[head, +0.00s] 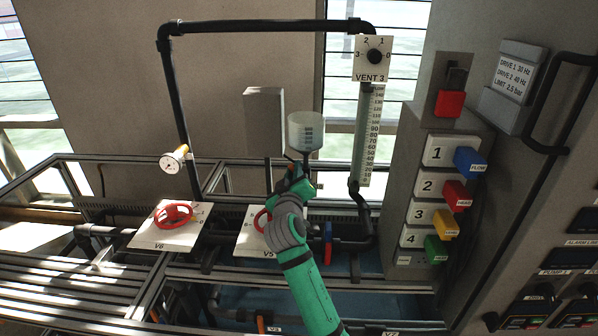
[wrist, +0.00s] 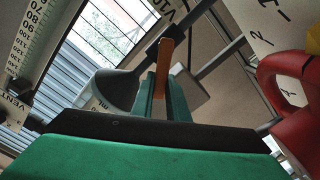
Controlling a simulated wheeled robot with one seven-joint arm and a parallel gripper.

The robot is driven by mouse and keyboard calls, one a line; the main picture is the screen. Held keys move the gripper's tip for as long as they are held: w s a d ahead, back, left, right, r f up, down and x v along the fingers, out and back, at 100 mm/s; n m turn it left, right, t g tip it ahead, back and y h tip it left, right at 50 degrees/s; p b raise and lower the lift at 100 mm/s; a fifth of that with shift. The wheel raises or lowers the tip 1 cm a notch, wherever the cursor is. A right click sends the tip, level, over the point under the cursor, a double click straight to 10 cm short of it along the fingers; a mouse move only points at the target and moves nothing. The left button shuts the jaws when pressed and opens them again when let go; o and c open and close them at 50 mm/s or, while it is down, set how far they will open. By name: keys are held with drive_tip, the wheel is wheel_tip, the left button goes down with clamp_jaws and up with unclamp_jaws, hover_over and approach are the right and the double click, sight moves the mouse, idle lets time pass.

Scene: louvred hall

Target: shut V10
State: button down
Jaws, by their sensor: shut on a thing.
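In the wrist view, my gripper (wrist: 163,100) has its green fingers together on an orange lever (wrist: 164,65), which stands up between them. A pale plate with a label that seems to read V10 (wrist: 166,9) shows at the top edge, just beyond the lever. In the head view, my gripper (head: 298,172) is just below the clear graduated funnel (head: 306,132). It hides the lever and most of the valve there. The funnel (wrist: 116,92) also shows left of the lever in the wrist view. The valve's exact angle cannot be told.
The red V5 wheel (head: 262,221) is partly behind my arm; the red V6 wheel (head: 173,215) is left of it. The graduated tube (head: 364,140) and numbered switch box (head: 425,215) stand further right.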

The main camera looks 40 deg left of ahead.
drive_tip(key=c, duration=1.8)
unclamp_jaws()
drive_tip(key=shift+d, duration=0.1)
drive_tip(key=shift+o, duration=0.4)
drive_tip(key=v, duration=1)
drive_tip(key=shift+s+d, duration=0.15)
drive_tip(key=shift+s, duration=0.2)
